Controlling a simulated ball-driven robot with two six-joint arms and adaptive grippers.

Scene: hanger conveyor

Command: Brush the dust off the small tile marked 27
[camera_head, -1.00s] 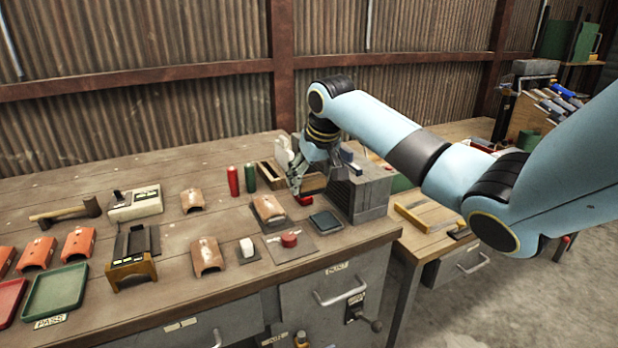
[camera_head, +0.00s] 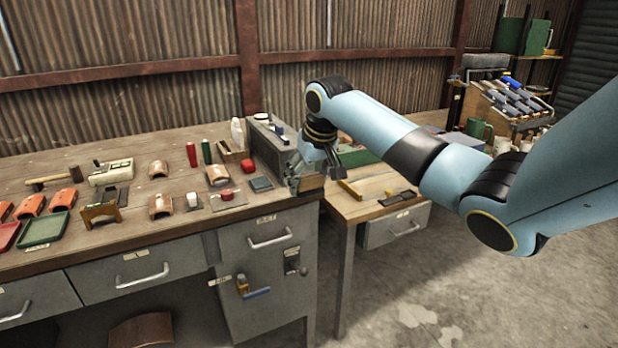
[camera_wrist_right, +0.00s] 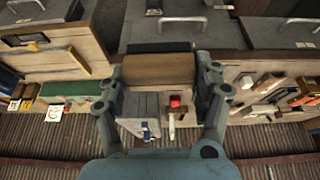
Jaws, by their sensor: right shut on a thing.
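Orange tiles (camera_head: 63,199) lie at the left. My right gripper (camera_head: 314,180) is beside the bench's right end, apart from the tiles. In the right wrist view, my right gripper (camera_wrist_right: 160,85) is shut on a brown wooden brush (camera_wrist_right: 158,69) with a dark bristle edge. My left gripper is out of view.
A grey metal block (camera_head: 270,145) stands at the long bench's right end, close to my right gripper. Red and green bottles (camera_head: 191,154), a green tray (camera_head: 43,229) and a hammer (camera_head: 55,180) are on the bench. A lower side table (camera_head: 372,200) stands right.

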